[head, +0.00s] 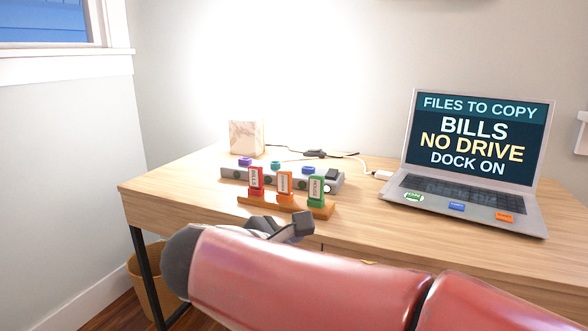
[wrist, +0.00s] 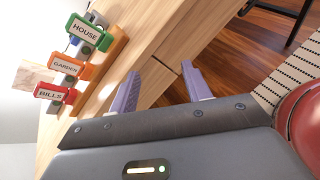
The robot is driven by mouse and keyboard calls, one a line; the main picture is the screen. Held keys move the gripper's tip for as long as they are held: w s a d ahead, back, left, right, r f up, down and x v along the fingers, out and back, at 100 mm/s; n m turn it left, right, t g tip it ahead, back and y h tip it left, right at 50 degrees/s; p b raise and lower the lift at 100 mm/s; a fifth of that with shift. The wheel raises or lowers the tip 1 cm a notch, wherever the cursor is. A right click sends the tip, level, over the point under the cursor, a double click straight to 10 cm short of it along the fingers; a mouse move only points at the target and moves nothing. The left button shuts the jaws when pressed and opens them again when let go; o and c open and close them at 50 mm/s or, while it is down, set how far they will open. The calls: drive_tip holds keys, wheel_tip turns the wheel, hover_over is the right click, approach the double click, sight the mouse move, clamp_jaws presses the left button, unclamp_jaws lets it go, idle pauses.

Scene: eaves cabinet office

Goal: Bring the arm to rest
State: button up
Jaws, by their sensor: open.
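My arm, with red links, reaches across the front of the desk in the head view. My gripper (head: 285,225) is near the desk's front edge, just in front of the orange wooden stand. In the wrist view my gripper (wrist: 160,90) has its two fingers spread apart with nothing between them. The jaws are open and empty, with the desk edge and floor showing behind them. Part of the hand is hidden behind the arm in the head view.
The wooden stand (head: 257,202) holds labelled drives: red BILLS (wrist: 52,93), orange GARDEN (wrist: 67,66) and green HOUSE (wrist: 87,32). Behind it is a grey dock (head: 234,174). A laptop (head: 460,208) sits at right on the desk (head: 165,182). A basket (head: 140,268) stands below left.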

drive_tip(key=s+d+f+m+g+y+p, duration=0.1)
drive_tip(key=s+d+f+m+g+y, duration=0.1)
drive_tip(key=s+d+f+m+y, duration=0.2)
drive_tip(key=s+d+f+m+g+y+p, duration=0.2)
drive_tip(key=s+d+f+m+y, duration=0.2)
drive_tip(key=s+d+m, duration=0.6)
drive_tip(key=f+m, duration=0.1)
drive_tip(key=m, duration=0.7)
drive_tip(key=shift+s+f+m, duration=0.15)
drive_tip(key=shift+f+m, duration=0.05)
drive_tip(key=shift+m, duration=0.2)
drive_tip(key=shift+c, duration=0.5)
